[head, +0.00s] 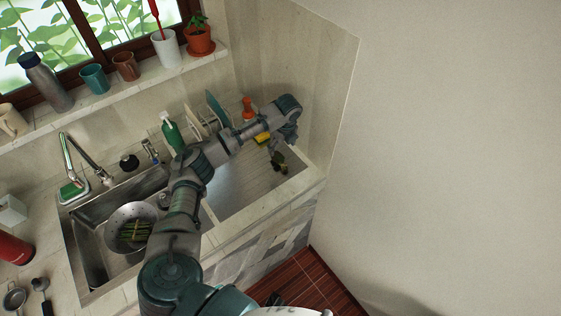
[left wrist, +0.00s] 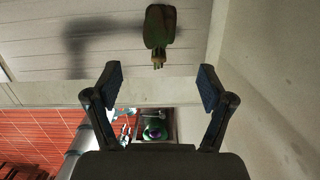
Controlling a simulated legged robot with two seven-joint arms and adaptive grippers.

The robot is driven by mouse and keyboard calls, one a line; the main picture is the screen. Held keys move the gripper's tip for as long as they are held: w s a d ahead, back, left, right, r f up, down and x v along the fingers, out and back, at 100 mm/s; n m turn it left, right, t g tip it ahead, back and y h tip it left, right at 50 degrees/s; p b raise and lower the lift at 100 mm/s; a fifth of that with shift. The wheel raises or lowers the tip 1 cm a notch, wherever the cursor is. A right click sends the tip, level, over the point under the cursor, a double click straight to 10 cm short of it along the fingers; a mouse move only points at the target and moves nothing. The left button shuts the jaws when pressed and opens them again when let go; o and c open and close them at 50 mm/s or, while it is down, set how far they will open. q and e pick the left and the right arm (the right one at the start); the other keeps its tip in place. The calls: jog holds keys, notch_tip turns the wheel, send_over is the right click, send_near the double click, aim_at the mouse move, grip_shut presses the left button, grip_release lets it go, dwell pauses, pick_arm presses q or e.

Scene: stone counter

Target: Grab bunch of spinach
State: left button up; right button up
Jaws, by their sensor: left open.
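A dark green bunch, likely the spinach (left wrist: 160,25), shows at the top of the left wrist view, with its pale stem ends pointing down toward my gripper. It also shows small in the head view (head: 281,168) over the drainboard at the right of the sink. My left gripper (left wrist: 158,80) is open, its two fingers wide apart with nothing between them. The bunch lies beyond the fingertips, roughly centred between them, and is apart from them. In the head view my left gripper (head: 279,145) is just above the bunch and partly hides it. My right gripper is not in view.
A colander (head: 118,216) with green stalks sits in the sink. Behind the drainboard (head: 235,185) stand a green bottle (head: 171,133), racked plates, an orange-red bottle (head: 248,108) and a yellow sponge (head: 262,138). A wall closes off the right side.

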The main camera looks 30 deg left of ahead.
aim_at(280, 158)
pick_arm(q)
jog(key=f, duration=0.2)
jog(key=a+f, duration=0.1)
jog(key=f, duration=0.1)
jog(key=shift+w+a+f, duration=0.1)
jog(key=shift+f, duration=0.3)
jog(key=f, duration=0.5)
jog(key=shift+w+a, duration=0.1)
jog(key=shift+w, duration=0.1)
jog(key=shift+a, duration=0.1)
jog(key=c, duration=1.3)
